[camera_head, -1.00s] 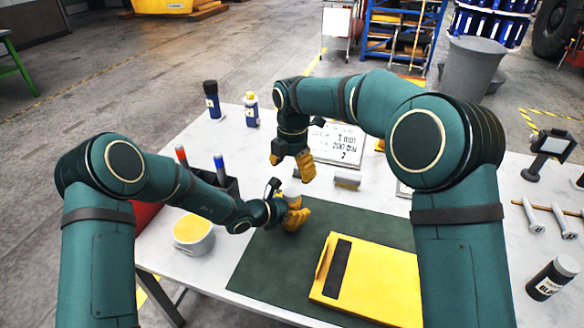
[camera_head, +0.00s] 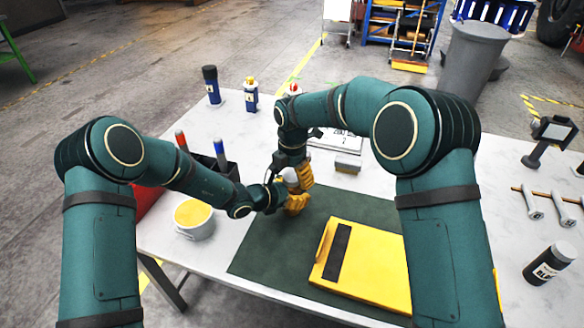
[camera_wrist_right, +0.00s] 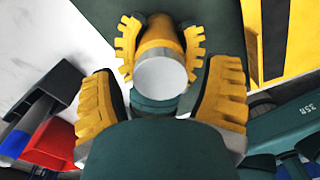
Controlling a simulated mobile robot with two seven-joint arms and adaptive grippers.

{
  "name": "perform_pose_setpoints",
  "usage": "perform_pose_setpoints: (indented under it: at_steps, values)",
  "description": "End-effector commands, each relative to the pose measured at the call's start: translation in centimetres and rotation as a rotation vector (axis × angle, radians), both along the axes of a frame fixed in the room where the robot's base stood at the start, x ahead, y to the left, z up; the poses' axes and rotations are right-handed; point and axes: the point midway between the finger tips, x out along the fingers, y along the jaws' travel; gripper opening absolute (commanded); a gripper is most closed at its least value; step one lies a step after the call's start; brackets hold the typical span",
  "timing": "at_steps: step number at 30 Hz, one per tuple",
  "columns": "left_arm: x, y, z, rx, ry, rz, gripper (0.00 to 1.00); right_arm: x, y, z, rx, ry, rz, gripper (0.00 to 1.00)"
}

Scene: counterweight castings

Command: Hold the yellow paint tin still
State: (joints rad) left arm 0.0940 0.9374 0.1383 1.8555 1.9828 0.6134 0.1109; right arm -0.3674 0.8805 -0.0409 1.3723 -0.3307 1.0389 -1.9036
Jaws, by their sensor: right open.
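The yellow paint tin (camera_wrist_right: 161,36) shows in the right wrist view as a yellow cylinder with a round pale lid (camera_wrist_right: 161,76). In the head view it is mostly hidden between the hands. My left gripper (camera_head: 296,203) has its yellow fingers closed around the tin's sides, above the green mat. My right gripper (camera_head: 295,182) is just above the left one, pointing down. In the right wrist view its fingers (camera_wrist_right: 165,72) stand apart on either side of the lid, with a gap showing on both sides.
A white bucket with yellow contents (camera_head: 195,226) stands left of the green mat (camera_head: 258,252). A yellow case (camera_head: 370,268) lies on the mat. A dark holder with markers (camera_head: 226,170) stands behind the left arm.

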Motion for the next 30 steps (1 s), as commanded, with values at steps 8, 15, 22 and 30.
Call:
perform_pose_setpoints:
  at_steps: [8,15,22,30]
  values:
    - [0.03,-0.03,0.10,-0.001,-0.002,0.000,0.00,0.02,-0.02,-0.18,0.000,-0.001,0.000,0.77]
    - [0.03,-0.03,0.10,-0.001,-0.002,0.000,0.00,0.02,-0.02,-0.15,0.000,-0.001,0.000,0.11]
    - [0.03,-0.04,0.10,-0.001,-0.002,0.000,0.00,0.03,-0.02,-0.14,-0.001,-0.001,-0.066,0.04]
    - [0.02,-0.05,0.10,-0.001,-0.002,0.000,0.00,0.04,0.01,-0.16,-0.006,0.005,-0.542,0.04]
